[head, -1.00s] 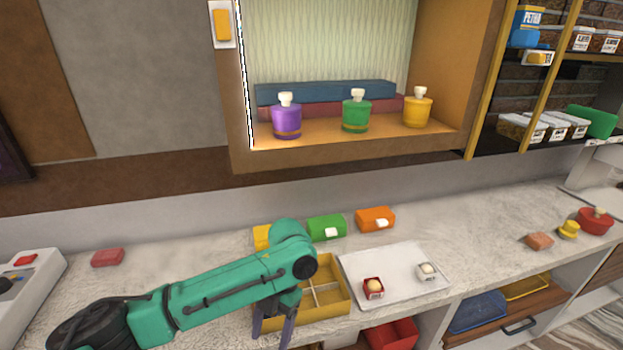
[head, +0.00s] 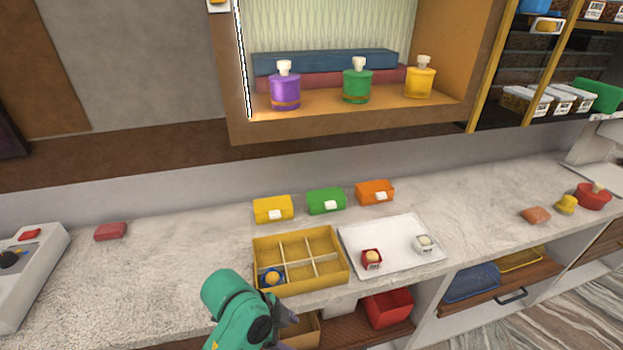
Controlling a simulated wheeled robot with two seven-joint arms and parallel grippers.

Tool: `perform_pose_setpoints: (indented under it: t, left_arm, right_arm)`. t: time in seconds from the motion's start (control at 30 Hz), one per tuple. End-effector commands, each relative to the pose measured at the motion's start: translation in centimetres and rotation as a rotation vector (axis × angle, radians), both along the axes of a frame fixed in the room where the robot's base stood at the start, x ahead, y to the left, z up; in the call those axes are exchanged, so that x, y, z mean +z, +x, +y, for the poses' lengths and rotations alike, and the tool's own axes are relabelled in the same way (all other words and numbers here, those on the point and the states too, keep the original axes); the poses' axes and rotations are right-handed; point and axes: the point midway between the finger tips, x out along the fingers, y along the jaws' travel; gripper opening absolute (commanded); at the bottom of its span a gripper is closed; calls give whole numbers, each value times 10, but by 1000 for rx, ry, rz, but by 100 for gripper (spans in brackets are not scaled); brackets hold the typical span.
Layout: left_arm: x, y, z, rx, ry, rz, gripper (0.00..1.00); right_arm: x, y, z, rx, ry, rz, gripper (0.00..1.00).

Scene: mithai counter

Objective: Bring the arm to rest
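My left arm comes in at the bottom of the head view. Its gripper (head: 292,328) is low in front of the counter's front edge, below the yellow divided box (head: 345,275). The fingers show only partly, so I cannot tell whether they are open or shut. A round sweet in a blue cup (head: 271,278) sits in the box's front left compartment; the other compartments look empty. On the white tray (head: 385,233) to the right are a sweet in a red cup (head: 371,259) and one in a white cup (head: 424,242). My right gripper is not in view.
Yellow (head: 272,208), green (head: 325,200) and orange (head: 375,191) boxes stand behind the divided box. A red bin (head: 388,307) is on the shelf below the counter. A grey device (head: 30,270) is at the far left. The counter's left part is mostly clear.

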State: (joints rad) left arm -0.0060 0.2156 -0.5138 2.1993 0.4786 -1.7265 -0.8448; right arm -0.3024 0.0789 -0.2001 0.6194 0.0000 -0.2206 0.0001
Motion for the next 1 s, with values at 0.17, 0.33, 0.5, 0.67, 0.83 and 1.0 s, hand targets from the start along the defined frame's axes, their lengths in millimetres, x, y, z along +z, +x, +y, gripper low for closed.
perform_pose_setpoints:
  t: [0.17, 0.33, 0.5, 0.67, 0.83, 1.0]
  left_arm:
    - [-15, -16, 70, 619, -15, 105, 69]
    - [-22, -41, 136, 1071, 9, 142, 69]
    - [-27, -67, 189, 1401, 45, 138, 69]
    - [-92, -56, 184, 1381, 62, 160, 69]
    - [-166, -58, 183, 1373, 85, 185, 69]
    - [-260, -79, 185, 1364, 115, 216, 69]
  right_arm:
    - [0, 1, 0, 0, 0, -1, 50]
    - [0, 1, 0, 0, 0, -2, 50]
    - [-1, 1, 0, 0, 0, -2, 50]
    - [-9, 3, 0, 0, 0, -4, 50]
    - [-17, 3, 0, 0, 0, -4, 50]
    - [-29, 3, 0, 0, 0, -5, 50]
